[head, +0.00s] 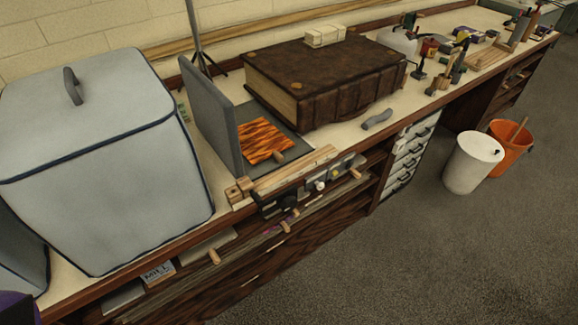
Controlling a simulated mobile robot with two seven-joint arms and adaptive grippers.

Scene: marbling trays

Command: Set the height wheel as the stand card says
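I cannot pick out a height wheel or a stand card for certain. A panel with knobs (325,182) is on the bench's front edge below a wooden strip, with dark and pale round knobs; their settings are too small to read. A small card with lettering like "MILL" (157,272) sits in the shelf opening under the bench at the lower left. A thin dark stand (196,30) rises behind the grey upright panel, its lower part partly hidden. Neither of my grippers is in view.
A big grey lidded box (105,170) fills the bench's left. A grey upright panel (212,115) stands beside an orange-and-black patterned sheet (262,138). A huge brown book (330,75) lies behind. A white bin (472,163) and orange bucket (510,150) stand on open floor.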

